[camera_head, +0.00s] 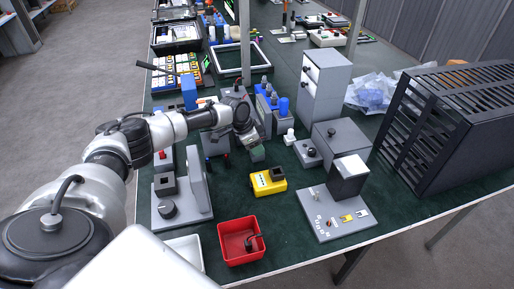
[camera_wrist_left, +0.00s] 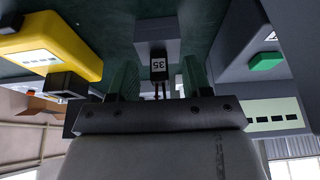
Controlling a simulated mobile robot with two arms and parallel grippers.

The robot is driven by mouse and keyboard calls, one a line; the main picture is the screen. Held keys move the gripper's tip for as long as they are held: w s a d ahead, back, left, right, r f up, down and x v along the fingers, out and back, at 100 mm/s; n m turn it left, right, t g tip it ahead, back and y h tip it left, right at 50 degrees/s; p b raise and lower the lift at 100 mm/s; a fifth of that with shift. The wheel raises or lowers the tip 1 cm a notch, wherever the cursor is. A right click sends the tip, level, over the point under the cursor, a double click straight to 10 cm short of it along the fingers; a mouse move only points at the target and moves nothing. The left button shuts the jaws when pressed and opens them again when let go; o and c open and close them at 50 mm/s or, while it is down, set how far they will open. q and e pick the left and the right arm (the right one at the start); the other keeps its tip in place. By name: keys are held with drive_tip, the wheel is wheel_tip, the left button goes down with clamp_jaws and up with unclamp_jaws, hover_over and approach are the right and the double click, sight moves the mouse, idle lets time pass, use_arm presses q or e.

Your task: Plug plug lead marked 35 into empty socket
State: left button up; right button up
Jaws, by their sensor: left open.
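In the left wrist view a dark plug (camera_wrist_left: 158,76) with a white label reading 35 stands in front of a grey block (camera_wrist_left: 157,30). My left gripper (camera_wrist_left: 159,82) is open, with its two green fingers on either side of the plug and gaps showing between. It also shows in the head view (camera_head: 255,150), above the table behind the yellow device (camera_head: 265,184). The plug is hidden there by my gripper and arm. The yellow device carries a black socket block (camera_head: 278,173), which also shows in the left wrist view (camera_wrist_left: 68,84). Whether that socket is empty cannot be told. My right gripper is not in view.
A red bin (camera_head: 222,256) holding a dark item stands at the front. A grey switch panel (camera_head: 322,218) and a black slatted housing (camera_head: 440,150) stand to the right. A grey upright stand (camera_head: 198,186) is close to my arm. Some green table is bare near the yellow device.

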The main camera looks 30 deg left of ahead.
use_arm(q)
clamp_jaws()
idle(0.4)
